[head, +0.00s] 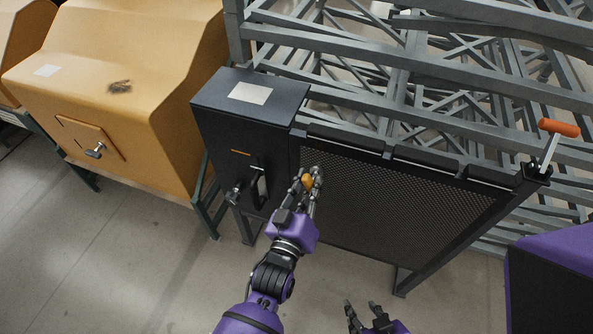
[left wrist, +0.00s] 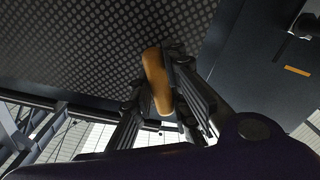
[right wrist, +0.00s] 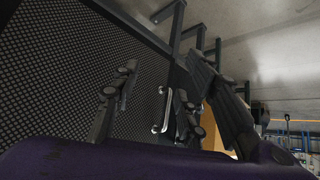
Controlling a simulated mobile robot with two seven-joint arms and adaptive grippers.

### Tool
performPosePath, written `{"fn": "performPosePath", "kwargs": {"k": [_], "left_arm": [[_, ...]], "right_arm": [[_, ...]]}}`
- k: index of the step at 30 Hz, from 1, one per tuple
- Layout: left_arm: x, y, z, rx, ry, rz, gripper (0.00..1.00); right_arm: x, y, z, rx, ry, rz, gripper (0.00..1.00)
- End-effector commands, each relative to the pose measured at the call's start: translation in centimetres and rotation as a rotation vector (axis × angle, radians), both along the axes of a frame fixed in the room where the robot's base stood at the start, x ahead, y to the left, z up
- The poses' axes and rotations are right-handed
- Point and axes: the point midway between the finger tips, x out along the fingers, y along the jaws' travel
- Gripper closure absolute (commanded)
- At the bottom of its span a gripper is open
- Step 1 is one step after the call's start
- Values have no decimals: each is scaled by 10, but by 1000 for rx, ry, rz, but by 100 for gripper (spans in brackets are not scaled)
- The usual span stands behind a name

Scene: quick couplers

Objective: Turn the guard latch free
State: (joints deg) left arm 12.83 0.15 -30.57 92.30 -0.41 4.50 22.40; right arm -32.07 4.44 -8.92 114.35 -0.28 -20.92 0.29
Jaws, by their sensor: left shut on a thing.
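The guard is a dark perforated panel (head: 400,205) in a black frame. An orange handle (head: 307,181), which looks like the guard latch, is at the panel's upper left, beside the black box. My left gripper (head: 311,183) is shut on it; in the left wrist view the orange handle (left wrist: 157,80) sits between the fingers, in front of the perforated sheet. Its mount is hidden. My right gripper (head: 366,312) is open and empty, low in front of the panel. In the right wrist view its fingers (right wrist: 155,98) stand apart, with a silver bar handle (right wrist: 166,110) beyond them.
The black box (head: 215,105) left of the panel carries a dark lever and a round metal fitting (head: 234,193). An orange T-handle (head: 559,128) stands at the panel's far right corner. A yellow cabinet (head: 130,80) stands left, grey frames (head: 420,60) behind. The floor in front is clear.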

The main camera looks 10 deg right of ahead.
Motion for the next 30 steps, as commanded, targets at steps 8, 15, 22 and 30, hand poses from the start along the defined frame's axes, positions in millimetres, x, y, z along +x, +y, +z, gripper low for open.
{"fn": "performPosePath", "kwargs": {"k": [8,15,22,30], "left_arm": [[0,0,1,197,-135,1,100],[0,0,1,318,-216,1,100],[0,0,0,382,-258,0,100],[0,0,0,404,-272,0,100]], "right_arm": [[1,-1,6,1,-4,-2,60],[1,0,10,1,-5,-1,60],[0,1,11,4,-3,-1,60],[-1,1,11,4,-1,-1,60]]}}
